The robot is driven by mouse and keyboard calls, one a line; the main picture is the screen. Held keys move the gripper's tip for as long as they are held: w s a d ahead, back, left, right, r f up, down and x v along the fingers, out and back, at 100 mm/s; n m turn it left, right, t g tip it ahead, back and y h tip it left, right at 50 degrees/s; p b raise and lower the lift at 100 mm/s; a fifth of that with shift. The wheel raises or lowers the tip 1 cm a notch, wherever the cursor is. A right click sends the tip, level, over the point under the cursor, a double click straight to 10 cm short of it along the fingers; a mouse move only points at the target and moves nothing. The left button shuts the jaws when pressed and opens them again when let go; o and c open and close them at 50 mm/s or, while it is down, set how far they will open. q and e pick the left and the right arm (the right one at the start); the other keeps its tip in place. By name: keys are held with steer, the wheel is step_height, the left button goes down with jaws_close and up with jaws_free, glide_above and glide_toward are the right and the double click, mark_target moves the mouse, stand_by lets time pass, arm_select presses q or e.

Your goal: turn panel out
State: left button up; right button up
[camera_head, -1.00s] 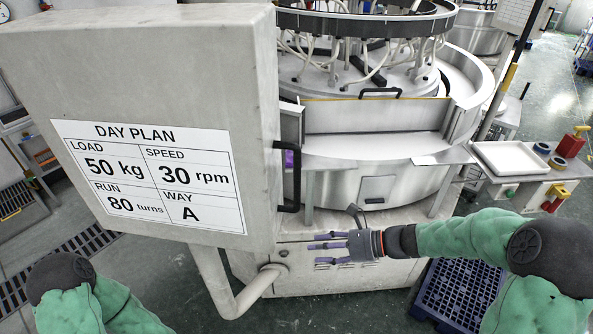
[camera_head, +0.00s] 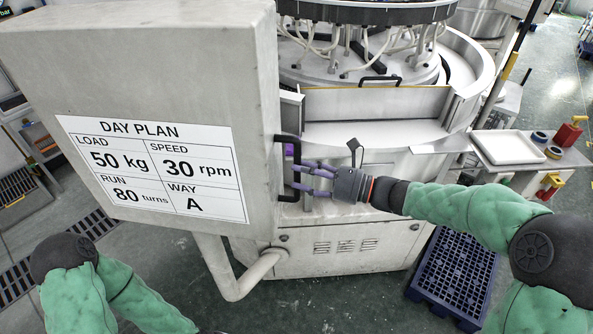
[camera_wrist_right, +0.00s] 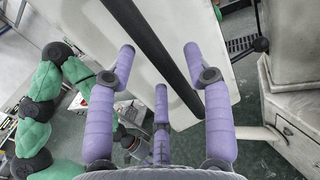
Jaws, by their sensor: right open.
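The panel (camera_head: 180,70) is a large grey box bearing a DAY PLAN sheet (camera_head: 155,168), at the left of the head view. A black bar handle (camera_head: 289,160) stands upright on its right side. My right gripper (camera_head: 304,178) has purple fingers and is open beside the handle. In the right wrist view the handle (camera_wrist_right: 158,50) runs slantwise between the open fingers (camera_wrist_right: 160,80); I cannot tell if they touch it. My left arm (camera_head: 80,285) is at the lower left of the head view.
A round steel machine (camera_head: 370,130) with hoses stands behind my right gripper. A bent grey pipe (camera_head: 240,280) runs below the panel. A blue pallet (camera_head: 455,280) lies on the floor at right, near a side table with a white tray (camera_head: 508,147).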

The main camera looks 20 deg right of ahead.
steer(key=shift+x, duration=1.05)
jaws_close()
